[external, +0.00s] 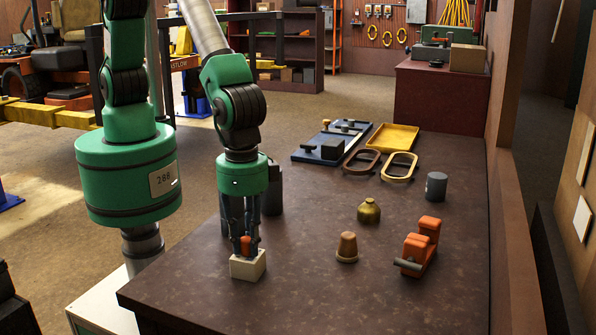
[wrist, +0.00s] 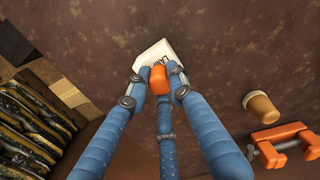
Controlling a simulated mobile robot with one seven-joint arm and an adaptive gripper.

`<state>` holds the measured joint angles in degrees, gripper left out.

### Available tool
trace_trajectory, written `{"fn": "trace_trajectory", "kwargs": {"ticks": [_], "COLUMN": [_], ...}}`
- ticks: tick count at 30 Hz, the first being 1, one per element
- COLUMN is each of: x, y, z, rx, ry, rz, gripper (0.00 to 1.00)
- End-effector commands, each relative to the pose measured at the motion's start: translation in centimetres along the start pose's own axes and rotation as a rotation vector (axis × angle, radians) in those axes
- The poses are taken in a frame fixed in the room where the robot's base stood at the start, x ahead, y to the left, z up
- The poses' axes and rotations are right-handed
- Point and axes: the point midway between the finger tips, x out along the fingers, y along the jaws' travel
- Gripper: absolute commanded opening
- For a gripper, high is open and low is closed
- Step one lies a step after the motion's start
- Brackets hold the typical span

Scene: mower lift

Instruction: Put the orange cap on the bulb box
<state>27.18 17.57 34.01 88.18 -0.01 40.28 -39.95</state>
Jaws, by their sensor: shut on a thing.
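The orange cap (external: 246,244) is held between the fingertips of my gripper (external: 247,240). It also shows in the wrist view (wrist: 158,79) between the blue fingers (wrist: 158,84). The bulb box (external: 247,267) is a small cream box on the table near its front left edge. In the wrist view the box (wrist: 150,56) shows lettering on its top. The cap is right over the box, and the fingers hide part of the box. I cannot tell whether the cap touches the box top.
On the dark table (external: 300,290), to the right, stand a brown cork-like pot (external: 347,248), a brass bell-shaped thing (external: 369,211), an orange tool (external: 419,246) and a grey cylinder (external: 436,186). Trays (external: 391,137) and oval frames lie farther back. The table's front middle is clear.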

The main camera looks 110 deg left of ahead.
Motion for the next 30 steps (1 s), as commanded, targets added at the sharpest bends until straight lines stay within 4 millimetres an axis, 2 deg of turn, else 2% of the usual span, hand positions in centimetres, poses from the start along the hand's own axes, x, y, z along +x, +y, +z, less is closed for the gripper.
{"fn": "trace_trajectory", "kwargs": {"ticks": [7, 8, 10, 23, 30], "x": [0.3, 0.3, 0.3, -0.1, -2.2], "y": [0.0, 0.0, 0.0, 0.0, 0.1], "z": [0.0, 0.0, 0.0, 0.0, -0.1], "rx": [0.000, 0.000, 0.000, 0.000, 0.000], "ry": [0.000, 0.000, 0.000, 0.001, 0.002], "rz": [0.000, 0.000, 0.000, 0.000, 0.002], "gripper": [0.08, 0.26, 0.40, 0.41, 0.41]}}
